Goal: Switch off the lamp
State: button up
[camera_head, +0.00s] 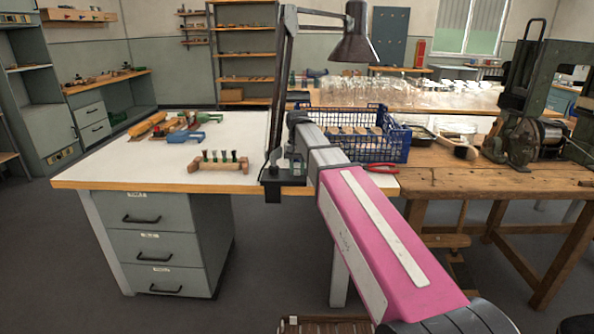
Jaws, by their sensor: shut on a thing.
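The lamp (355,46) is a dark, jointed desk lamp with a cone shade, fixed at the front edge of the white-topped bench. Its thin double stem rises from a black base (285,189), and the shade hangs up to the right. The inside of the shade is hidden, and I see no clear glow. My pink and white arm reaches from the lower right to the foot of the lamp. My gripper (287,162) is low beside the stem, just above the base, shut on a part of the lamp. Its fingertips and the exact part held are hard to make out.
A wooden block with upright dark pieces (220,163) stands left of the lamp. Tools (165,128) lie farther left. A blue crate (383,150) and red-handled pliers (381,169) are close on the right. A machine (524,138) stands on the wooden bench.

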aim_at(297, 171)
jog(key=shift+g, duration=0.3)
jog(key=o, duration=0.9)
jog(key=shift+r, duration=0.1)
jog(key=v, duration=0.7)
jog(key=shift+w+r, duration=0.1)
jog(key=shift+r, duration=0.1)
